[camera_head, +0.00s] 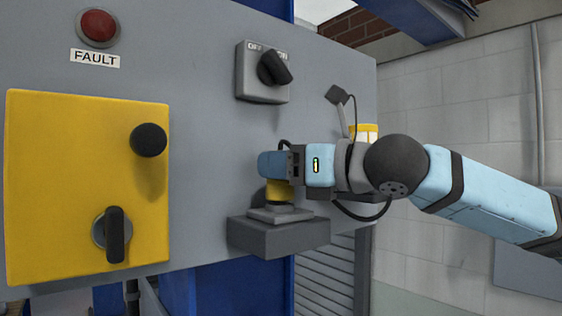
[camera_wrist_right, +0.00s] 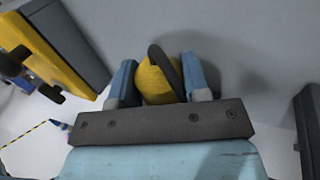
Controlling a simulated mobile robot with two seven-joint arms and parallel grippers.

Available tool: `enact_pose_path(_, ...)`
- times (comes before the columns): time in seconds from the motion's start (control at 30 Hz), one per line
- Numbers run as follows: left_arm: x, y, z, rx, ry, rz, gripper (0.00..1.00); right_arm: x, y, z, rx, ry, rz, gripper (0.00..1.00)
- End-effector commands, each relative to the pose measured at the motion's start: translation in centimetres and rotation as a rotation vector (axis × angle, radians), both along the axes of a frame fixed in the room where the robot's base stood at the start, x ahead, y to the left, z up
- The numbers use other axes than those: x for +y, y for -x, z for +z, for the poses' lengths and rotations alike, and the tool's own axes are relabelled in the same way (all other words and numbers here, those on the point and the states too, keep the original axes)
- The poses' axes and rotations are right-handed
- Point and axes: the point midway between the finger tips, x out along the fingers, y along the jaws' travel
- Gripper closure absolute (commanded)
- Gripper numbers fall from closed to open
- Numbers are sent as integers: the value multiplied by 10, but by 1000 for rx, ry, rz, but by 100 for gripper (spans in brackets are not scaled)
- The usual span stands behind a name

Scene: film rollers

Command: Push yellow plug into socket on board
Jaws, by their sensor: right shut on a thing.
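My right gripper (camera_head: 270,167) is at the grey board (camera_head: 212,150), above a dark grey socket block (camera_head: 278,238) that juts out from it. The gripper is shut on the yellow plug (camera_head: 281,192), whose lower part shows beneath the fingers, right above the socket's lighter top. Whether the plug is seated cannot be told. In the right wrist view the yellow plug (camera_wrist_right: 157,80) sits between the two blue fingers, with a dark curved loop crossing it. The socket is not clearly visible there. My left gripper is not in view.
A yellow panel (camera_head: 70,190) with a black knob (camera_head: 148,140) and a dark rotary handle (camera_head: 115,234) is on the left. A rotary switch box (camera_head: 262,72) is above the gripper. A red button (camera_head: 98,27) sits over a FAULT label.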

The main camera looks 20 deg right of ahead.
Motion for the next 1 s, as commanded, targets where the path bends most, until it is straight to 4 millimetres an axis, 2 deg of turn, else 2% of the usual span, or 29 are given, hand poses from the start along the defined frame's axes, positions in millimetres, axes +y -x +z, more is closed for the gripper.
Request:
enact_pose_path(0.27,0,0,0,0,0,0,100,0,0,-6,1,-1,0,83)
enact_pose_path(0.3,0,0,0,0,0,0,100,0,0,-6,1,-1,0,55)
enact_pose_path(0.4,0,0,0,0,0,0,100,0,0,-6,1,-1,0,32)
enact_pose_path(0.43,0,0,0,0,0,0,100,0,0,-6,1,-1,0,27)
enact_pose_path(0.83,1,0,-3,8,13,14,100,-1,1,-6,0,0,0,27)
enact_pose_path(1.0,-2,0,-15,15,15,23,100,-24,25,-7,-1,-1,-4,27)
